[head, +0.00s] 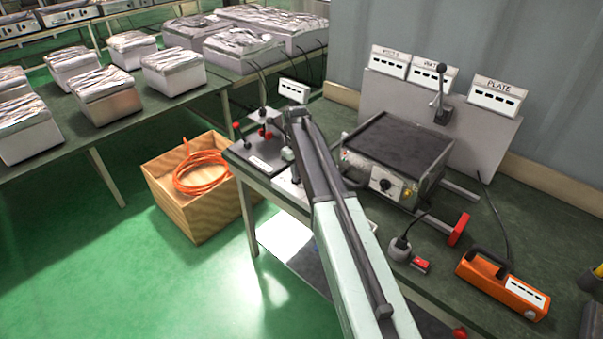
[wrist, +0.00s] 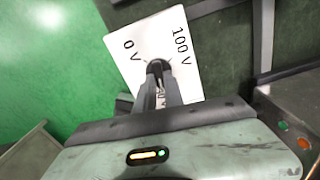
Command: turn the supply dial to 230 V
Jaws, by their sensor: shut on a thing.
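The supply dial's white plate (wrist: 152,36) shows in the wrist view, tilted, with the labels 0 V and 100 V. Another label under my gripper is mostly covered and cannot be read in full. My gripper (wrist: 158,70) is over the middle of the plate, shut on the dial's knob. The fingers hide most of the knob, so I cannot tell which label it points to. In the head view my arm hides the fingertips and most of the plate, of which a pale piece (head: 287,186) shows beside the arm.
A hot plate box (head: 395,150) with a front knob stands right of my arm. A small panel with red and black terminals (head: 264,134) is to the left. An orange device (head: 503,284), a grey plug (head: 400,249) and a red-handled bar (head: 459,229) lie at the right.

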